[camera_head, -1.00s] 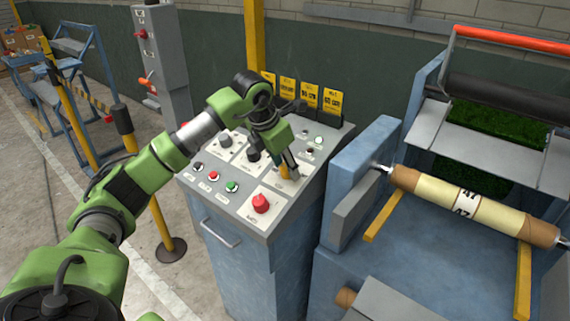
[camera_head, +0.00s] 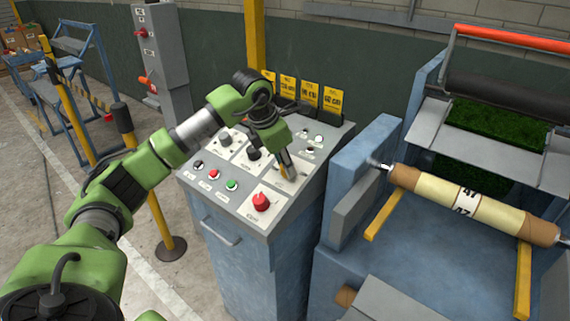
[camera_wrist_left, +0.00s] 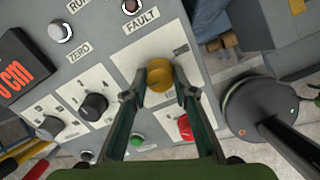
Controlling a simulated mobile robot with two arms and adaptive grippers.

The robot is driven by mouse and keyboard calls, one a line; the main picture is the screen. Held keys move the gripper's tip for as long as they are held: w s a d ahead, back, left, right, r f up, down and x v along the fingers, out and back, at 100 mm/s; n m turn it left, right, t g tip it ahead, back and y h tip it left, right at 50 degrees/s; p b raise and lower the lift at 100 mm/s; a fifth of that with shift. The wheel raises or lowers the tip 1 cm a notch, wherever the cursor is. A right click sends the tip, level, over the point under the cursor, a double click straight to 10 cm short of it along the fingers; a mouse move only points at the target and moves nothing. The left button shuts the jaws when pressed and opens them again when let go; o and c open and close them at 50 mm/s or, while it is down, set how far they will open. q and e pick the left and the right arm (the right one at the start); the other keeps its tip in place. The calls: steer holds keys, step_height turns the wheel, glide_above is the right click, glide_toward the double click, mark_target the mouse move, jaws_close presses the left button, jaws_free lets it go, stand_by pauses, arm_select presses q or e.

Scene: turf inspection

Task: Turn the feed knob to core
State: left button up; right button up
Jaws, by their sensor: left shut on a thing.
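The control panel (camera_head: 225,193) tops a blue-grey cabinet. A yellow knob (camera_wrist_left: 160,75) sits on a white plate on it, and its label is too small to read. My left gripper (camera_wrist_left: 160,80) has one finger on each side of the yellow knob and is shut on it. In the head view the left gripper (camera_head: 288,172) comes down over the knob, which the fingers partly hide. Black knobs (camera_wrist_left: 94,106) sit on white plates beside it. I cannot tell which knob is labelled feed. My right gripper is not in view.
A red knob (camera_head: 262,202) stands close in front of the yellow one. Red and green buttons (camera_head: 232,185) line the panel's left edge. Yellow tags (camera_head: 310,94) stand behind the panel. A roller machine with a tan core (camera_head: 450,195) is at right.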

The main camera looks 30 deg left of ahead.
arm_select(q)
steer(key=m, duration=0.4)
steer(key=shift+r+m, duration=0.1)
steer(key=shift+m, duration=0.2)
steer(key=m, duration=0.3)
steer(key=shift+m, duration=0.3)
steer(key=m, duration=0.4)
steer(key=shift+m+g, duration=0.3)
steer(key=m, duration=0.3)
steer(key=shift+m, duration=0.3)
steer(key=m, duration=0.4)
steer(key=shift+w+p, duration=0.1)
steer(key=shift+p, duration=0.25)
steer(key=m, duration=0.7)
steer(key=shift+m+g, duration=0.3)
steer(key=shift+m, duration=1.8)
